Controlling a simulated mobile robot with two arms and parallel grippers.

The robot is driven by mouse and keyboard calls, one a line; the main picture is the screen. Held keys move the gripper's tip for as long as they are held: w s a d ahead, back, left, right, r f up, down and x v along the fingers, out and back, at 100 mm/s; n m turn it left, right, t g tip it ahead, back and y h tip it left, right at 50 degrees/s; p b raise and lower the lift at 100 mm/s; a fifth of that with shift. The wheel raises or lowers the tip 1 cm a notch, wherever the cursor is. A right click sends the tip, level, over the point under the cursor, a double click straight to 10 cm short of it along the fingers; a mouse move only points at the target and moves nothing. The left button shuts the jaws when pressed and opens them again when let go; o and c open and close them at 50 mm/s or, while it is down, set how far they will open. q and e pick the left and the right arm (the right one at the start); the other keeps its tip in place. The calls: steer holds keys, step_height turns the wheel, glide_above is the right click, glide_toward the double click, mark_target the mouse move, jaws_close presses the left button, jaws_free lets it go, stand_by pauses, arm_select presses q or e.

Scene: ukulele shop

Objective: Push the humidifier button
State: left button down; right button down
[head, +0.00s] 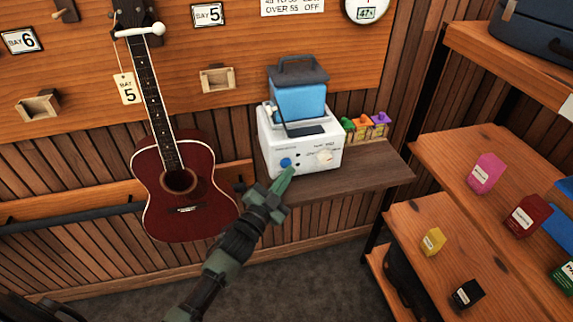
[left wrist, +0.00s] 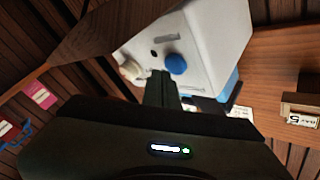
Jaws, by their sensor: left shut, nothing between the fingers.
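The humidifier (head: 312,146) is a white box with a blue tank (head: 298,98) and a dark lid and handle on top. It stands on a brown wooden shelf. Its front carries a blue round button (head: 285,162) at the lower left and a cream knob (head: 325,157) at the right. My left gripper (head: 287,180) is shut and empty, its fingertips just below and right of the blue button. In the left wrist view the blue button (left wrist: 175,64) shows just beyond the fingers (left wrist: 161,85); I cannot tell if they touch. My right gripper is not in view.
A dark red ukulele (head: 181,190) hangs on the wall left of the humidifier. Small coloured items (head: 365,126) stand behind it at the right. Wooden shelves (head: 455,160) with small boxes fill the right side. Dark carpet (head: 310,285) lies open below.

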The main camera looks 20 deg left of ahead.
arm_select(q)
steer(key=shift+w+a, duration=0.3)
steer(key=shift+w, duration=0.15)
stand_by(0.5)
steer(key=shift+s, duration=0.1)
steer(key=shift+s+d, duration=0.55)
steer(key=shift+s, duration=0.15)
steer(key=shift+s+d+p, duration=0.15)
steer(key=shift+s+p, duration=0.05)
steer(key=shift+p, duration=0.15)
steer(key=shift+s+d+p, duration=0.2)
steer(key=shift+s+d, duration=0.3)
steer(key=shift+s, duration=0.25)
steer(key=shift+s+d+p, duration=0.25)
steer(key=shift+s+d, duration=0.3)
steer(key=shift+s, duration=0.25)
steer(key=shift+s+d+p, duration=0.2)
steer(key=shift+s+d, duration=0.3)
steer(key=shift+s, duration=0.25)
